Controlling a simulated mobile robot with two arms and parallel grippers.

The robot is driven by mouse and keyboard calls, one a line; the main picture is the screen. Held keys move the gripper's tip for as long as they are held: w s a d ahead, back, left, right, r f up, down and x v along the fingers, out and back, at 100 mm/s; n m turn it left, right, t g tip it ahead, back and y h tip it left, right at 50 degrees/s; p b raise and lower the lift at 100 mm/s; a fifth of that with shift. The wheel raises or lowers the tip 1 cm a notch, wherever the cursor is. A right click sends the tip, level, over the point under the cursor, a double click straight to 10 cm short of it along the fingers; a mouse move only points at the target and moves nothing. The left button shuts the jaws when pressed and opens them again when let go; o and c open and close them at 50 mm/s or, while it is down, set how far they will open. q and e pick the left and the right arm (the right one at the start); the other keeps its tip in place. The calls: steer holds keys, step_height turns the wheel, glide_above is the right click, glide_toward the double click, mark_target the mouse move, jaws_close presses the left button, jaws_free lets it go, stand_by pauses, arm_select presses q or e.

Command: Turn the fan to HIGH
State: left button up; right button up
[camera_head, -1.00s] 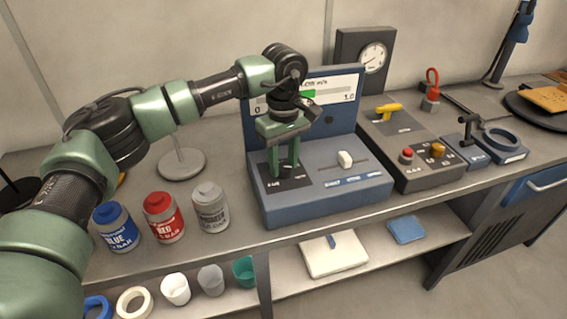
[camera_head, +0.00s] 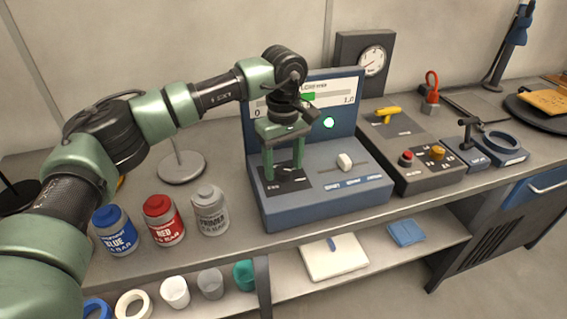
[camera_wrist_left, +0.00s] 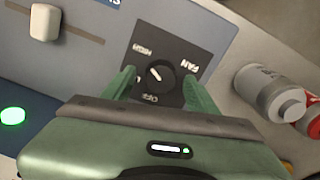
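The fan knob (camera_wrist_left: 160,75) is a round black dial on a dark plate (camera_wrist_left: 138,32) marked FAN, HIGH and OFF, on the blue-grey console (camera_head: 330,200). A short white mark shows on it in the left wrist view; which label it points to is hard to tell. My left gripper (camera_head: 283,168) is over the plate, fingers apart. In the left wrist view its fingers (camera_wrist_left: 160,86) stand on either side of the knob, with gaps, holding nothing. A round lamp (camera_head: 328,122) on the console's upright panel glows green. My right gripper is not in view.
A white slider (camera_head: 345,161) is on the console right of the knob. Blue, red and grey bottles (camera_head: 210,211) stand to the left. A dark box (camera_head: 425,160) with a yellow lever and knobs is to the right, below a gauge (camera_head: 372,62).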

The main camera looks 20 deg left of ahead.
mark_target(283, 169)
arm_select(q)
step_height(283, 169, up, 8)
steer(key=shift+f+b, duration=0.1)
steer(key=shift+b, duration=0.4)
